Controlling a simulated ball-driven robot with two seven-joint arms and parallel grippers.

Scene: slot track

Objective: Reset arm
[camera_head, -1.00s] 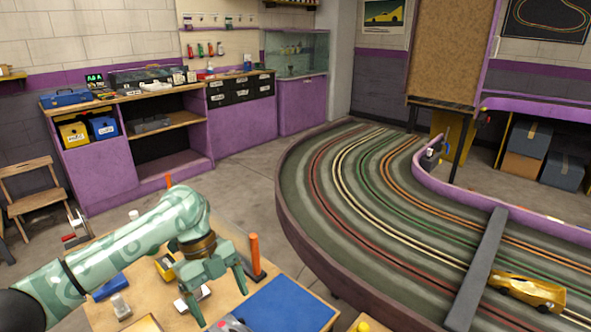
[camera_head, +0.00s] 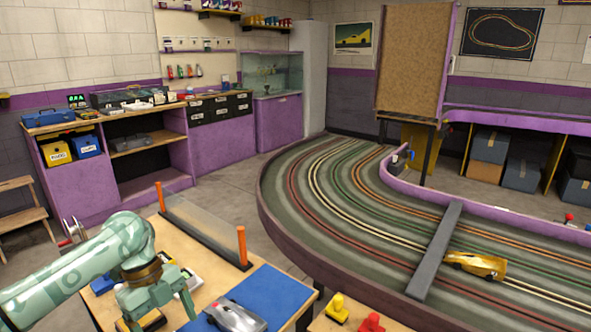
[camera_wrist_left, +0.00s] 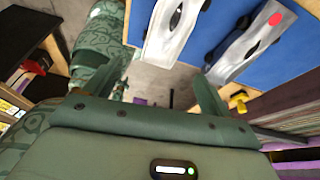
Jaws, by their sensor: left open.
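My left gripper (camera_head: 160,314) is open over the wooden workbench (camera_head: 205,262), left of the blue mat (camera_head: 277,296). In the left wrist view the space between its fingers (camera_wrist_left: 164,80) is empty and shows grey floor. A silver slot car (camera_head: 236,315) sits on the mat's left part, right of the gripper and apart from it. The left wrist view shows a silver car (camera_wrist_left: 172,32) and a second grey car with a red dot (camera_wrist_left: 250,46) on the blue mat. My right gripper is in neither view.
A clear panel (camera_head: 205,232) stands between orange posts at the bench's back edge. Small items lie near the gripper. The purple-edged track (camera_head: 330,205) curves on the right, with a grey bridge (camera_head: 436,250) and a yellow car (camera_head: 476,264). Floor lies between bench and cabinets.

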